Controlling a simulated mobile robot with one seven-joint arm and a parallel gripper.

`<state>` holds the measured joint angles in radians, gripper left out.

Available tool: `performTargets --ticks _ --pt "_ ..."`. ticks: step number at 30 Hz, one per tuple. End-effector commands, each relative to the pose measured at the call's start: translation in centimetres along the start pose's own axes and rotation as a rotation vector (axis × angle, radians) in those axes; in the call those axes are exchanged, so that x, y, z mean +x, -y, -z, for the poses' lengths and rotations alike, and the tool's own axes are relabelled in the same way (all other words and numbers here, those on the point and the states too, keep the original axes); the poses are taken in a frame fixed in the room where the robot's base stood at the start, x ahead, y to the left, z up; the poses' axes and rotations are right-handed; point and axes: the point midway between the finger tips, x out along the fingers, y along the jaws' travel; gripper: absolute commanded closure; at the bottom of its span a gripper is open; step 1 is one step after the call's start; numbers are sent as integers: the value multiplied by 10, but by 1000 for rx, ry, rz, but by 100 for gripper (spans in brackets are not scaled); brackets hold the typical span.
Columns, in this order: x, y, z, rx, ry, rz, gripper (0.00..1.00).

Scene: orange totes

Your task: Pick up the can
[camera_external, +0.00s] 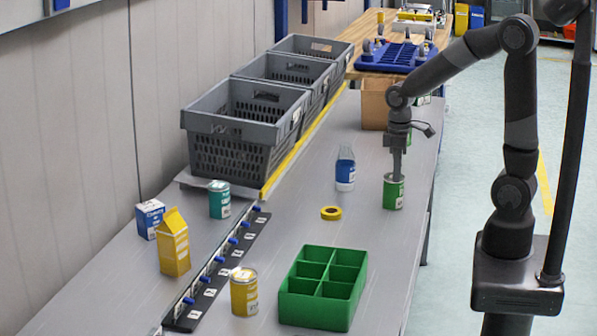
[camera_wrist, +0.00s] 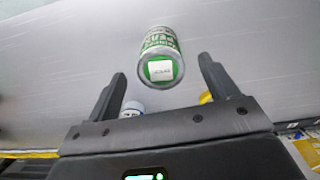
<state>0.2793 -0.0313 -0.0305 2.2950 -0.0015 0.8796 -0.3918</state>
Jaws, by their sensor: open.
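A green can (camera_external: 393,192) with a white label stands upright near the right edge of the grey table in the external view. My gripper (camera_external: 397,172) points down right at its top. In the wrist view the green can (camera_wrist: 160,57) lies between the two spread fingers and seems partly beyond their tips. I see space between each finger and the can. I cannot tell how far down the fingers reach around it. A teal can (camera_external: 219,199) and a yellow can (camera_external: 244,292) stand further left on the table.
A blue-labelled bottle (camera_external: 345,170) stands just left of the green can, with a yellow tape roll (camera_external: 331,213) nearby. A green divided box (camera_external: 322,288) stands in front. Grey crates (camera_external: 245,130) line the back left. A cardboard box (camera_external: 374,104) stands behind my gripper.

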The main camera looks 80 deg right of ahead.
Motion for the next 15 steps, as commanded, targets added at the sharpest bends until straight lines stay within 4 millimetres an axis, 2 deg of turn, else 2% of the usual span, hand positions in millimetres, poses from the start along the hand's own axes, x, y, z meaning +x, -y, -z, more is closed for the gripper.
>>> performTargets --ticks 8,15 --pt "23 0 2 1 2 1 21" --pt "54 -1 8 0 2 2 21"
